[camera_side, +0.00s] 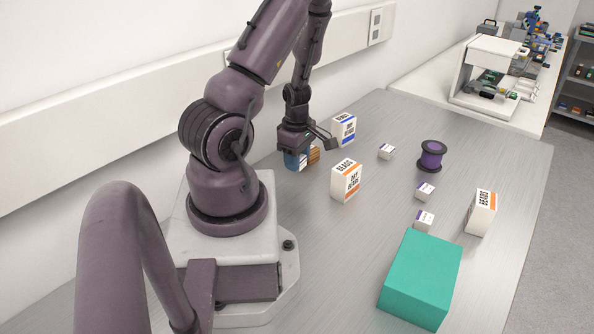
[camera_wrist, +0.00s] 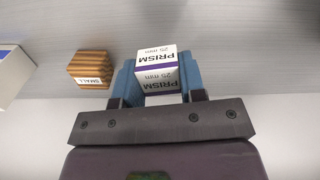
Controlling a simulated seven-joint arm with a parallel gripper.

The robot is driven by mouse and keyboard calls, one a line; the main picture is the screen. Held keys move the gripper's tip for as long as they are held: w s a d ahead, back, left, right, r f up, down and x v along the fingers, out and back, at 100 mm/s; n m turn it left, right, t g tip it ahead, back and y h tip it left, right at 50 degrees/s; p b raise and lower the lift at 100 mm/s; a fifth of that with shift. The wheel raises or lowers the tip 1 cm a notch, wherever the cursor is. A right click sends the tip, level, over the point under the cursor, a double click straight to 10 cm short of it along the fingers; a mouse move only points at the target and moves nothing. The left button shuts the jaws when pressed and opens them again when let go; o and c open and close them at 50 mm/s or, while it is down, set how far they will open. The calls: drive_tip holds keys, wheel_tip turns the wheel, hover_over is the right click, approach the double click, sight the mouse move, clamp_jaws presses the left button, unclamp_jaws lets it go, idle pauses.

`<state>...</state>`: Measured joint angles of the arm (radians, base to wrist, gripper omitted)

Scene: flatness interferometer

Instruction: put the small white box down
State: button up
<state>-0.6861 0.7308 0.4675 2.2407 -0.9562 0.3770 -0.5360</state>
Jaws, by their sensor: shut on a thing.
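The small white box (camera_wrist: 157,72), with a purple band and the words "PRISM 25 mm", sits between the two blue fingers of my gripper (camera_wrist: 158,82) in the wrist view. My gripper is shut on it. In the side view my gripper (camera_side: 297,160) points down, low over the table near the wall side, and the held box is mostly hidden by the fingers. I cannot tell whether the box touches the table. A small striped wooden block (camera_wrist: 90,68) labelled "SMALL" stands close beside the gripper, apart from it in the wrist view.
White "BEADS" boxes stand nearby, one with orange (camera_side: 346,181) and one with blue (camera_side: 344,128). Another (camera_side: 481,212) is at right. Small white boxes (camera_side: 425,191), a purple spool (camera_side: 432,156) and a teal box (camera_side: 421,279) occupy the right side. The table's middle has free room.

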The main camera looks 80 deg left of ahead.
sight(428, 280)
wheel_tip(428, 280, up, 5)
drive_tip(key=shift+f, duration=0.1)
drive_tip(key=w+d+m, duration=0.1)
drive_tip(key=w+d, duration=0.1)
drive_tip(key=w, duration=0.1)
drive_tip(key=w+d+m, duration=0.2)
drive_tip(key=w, duration=0.1)
drive_tip(key=w+d+r+m, duration=0.1)
drive_tip(key=w+d, duration=0.1)
drive_tip(key=w, duration=0.2)
drive_tip(key=shift+d+m, duration=0.3)
drive_tip(key=shift+d, duration=0.1)
drive_tip(key=w+d+r+m, duration=0.1)
drive_tip(key=w+d+m, duration=0.2)
drive_tip(key=d, duration=0.4)
drive_tip(key=w+d+r+m, duration=0.1)
drive_tip(key=w+d+m, duration=0.2)
drive_tip(key=d, duration=0.4)
drive_tip(key=w+d+m, duration=0.3)
drive_tip(key=d, duration=0.4)
drive_tip(key=shift+w+r+m, duration=0.35)
drive_tip(key=shift+r+m, duration=0.05)
drive_tip(key=d+r+m, duration=0.2)
drive_tip(key=d+m, duration=0.3)
drive_tip(key=d, duration=0.5)
drive_tip(key=f, duration=0.5)
drive_tip(key=s+f, duration=0.1)
drive_tip(key=f, duration=0.2)
drive_tip(key=shift+a, duration=0.25)
drive_tip(key=shift+f, duration=0.1)
